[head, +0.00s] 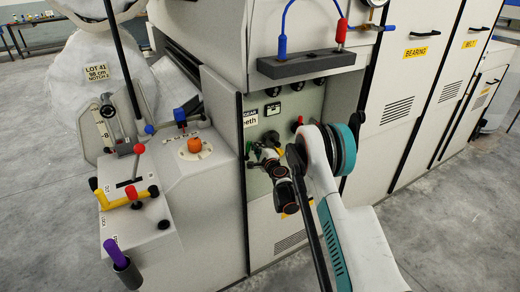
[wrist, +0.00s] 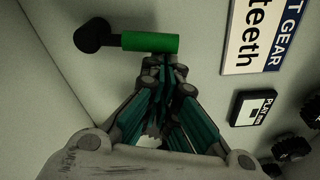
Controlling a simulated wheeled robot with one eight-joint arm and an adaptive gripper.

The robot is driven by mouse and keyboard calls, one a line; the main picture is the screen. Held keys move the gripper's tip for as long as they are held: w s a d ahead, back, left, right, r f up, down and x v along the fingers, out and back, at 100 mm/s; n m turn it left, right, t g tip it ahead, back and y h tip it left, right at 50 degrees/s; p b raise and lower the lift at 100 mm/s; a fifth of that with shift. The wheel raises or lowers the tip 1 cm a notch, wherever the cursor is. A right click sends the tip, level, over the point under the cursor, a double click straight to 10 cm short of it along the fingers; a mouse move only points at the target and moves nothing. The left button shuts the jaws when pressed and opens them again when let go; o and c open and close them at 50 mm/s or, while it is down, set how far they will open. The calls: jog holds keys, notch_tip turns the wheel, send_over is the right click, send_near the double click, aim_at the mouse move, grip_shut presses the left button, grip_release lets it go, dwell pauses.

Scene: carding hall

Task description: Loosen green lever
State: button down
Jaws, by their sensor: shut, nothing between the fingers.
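The green lever (wrist: 150,42) shows at the top of the wrist view, a green cylindrical handle on a black pivot (wrist: 92,36) fixed to a pale panel. The handle points right from the pivot. My gripper (wrist: 164,66) is shut and empty. Its fingertips are right at the handle's lower edge near its free end; I cannot tell whether they touch it. In the head view my gripper (head: 257,162) is against the panel of the machine, below the gear sign.
A gear sign (wrist: 264,35), a small black plate (wrist: 254,108) and black knobs (wrist: 292,147) are right of the lever. In the head view, a console with an orange knob (head: 195,145), a yellow handle (head: 128,198) and a purple handle (head: 115,252) stands left.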

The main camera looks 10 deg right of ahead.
jog(key=shift+s+a+r, duration=0.2)
jog(key=shift+a+r, duration=0.15)
jog(key=shift+a, duration=0.35)
dwell(0.3)
